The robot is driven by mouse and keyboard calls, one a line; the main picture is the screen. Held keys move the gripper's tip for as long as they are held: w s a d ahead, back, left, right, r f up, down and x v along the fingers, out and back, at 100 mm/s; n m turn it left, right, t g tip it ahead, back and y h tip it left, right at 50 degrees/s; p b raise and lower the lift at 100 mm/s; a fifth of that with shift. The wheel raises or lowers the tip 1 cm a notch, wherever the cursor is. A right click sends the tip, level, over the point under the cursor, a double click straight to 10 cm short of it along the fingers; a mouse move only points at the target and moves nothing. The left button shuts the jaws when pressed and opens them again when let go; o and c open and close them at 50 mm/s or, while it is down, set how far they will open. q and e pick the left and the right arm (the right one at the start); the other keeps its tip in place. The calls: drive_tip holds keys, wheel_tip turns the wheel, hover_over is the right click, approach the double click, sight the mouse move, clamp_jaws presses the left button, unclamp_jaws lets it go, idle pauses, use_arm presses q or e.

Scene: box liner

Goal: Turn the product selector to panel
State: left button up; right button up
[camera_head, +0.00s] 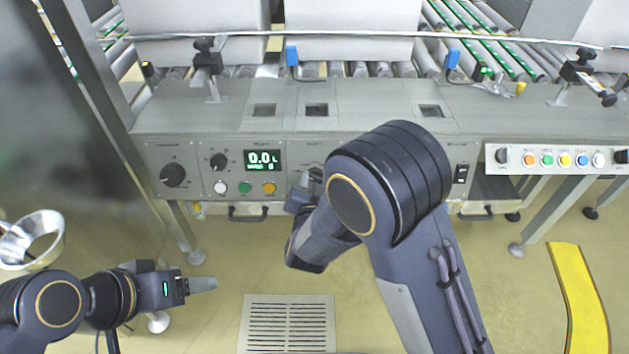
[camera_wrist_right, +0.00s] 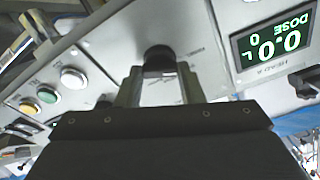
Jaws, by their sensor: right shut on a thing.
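My right gripper (camera_head: 310,181) reaches the grey control panel (camera_head: 205,135) just right of the green display (camera_head: 263,160). In the right wrist view its two fingers are shut on a black selector knob (camera_wrist_right: 160,56), one on each side. The knob's label and pointer cannot be read. In the head view my right arm hides that knob and the panel to its right. My left gripper (camera_head: 205,284) hangs low at the left, away from the panel, and its jaw gap cannot be made out.
Left of the display are a large black knob (camera_head: 173,175) and a smaller one (camera_head: 218,161). White, green and orange buttons sit below. A button box (camera_head: 560,159) stands at the right. Rollers and pale boxes (camera_head: 350,20) lie behind. A metal funnel (camera_head: 32,240) is left.

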drive_tip(key=shift+f+n, duration=0.1)
drive_tip(key=shift+n, duration=0.6)
drive_tip(key=o, duration=1)
drive_tip(key=shift+s, duration=0.15)
drive_tip(key=p+v, duration=0.2)
drive_tip(key=v, duration=0.5)
drive_tip(key=shift+s+d, duration=0.1)
drive_tip(key=shift+s, duration=0.25)
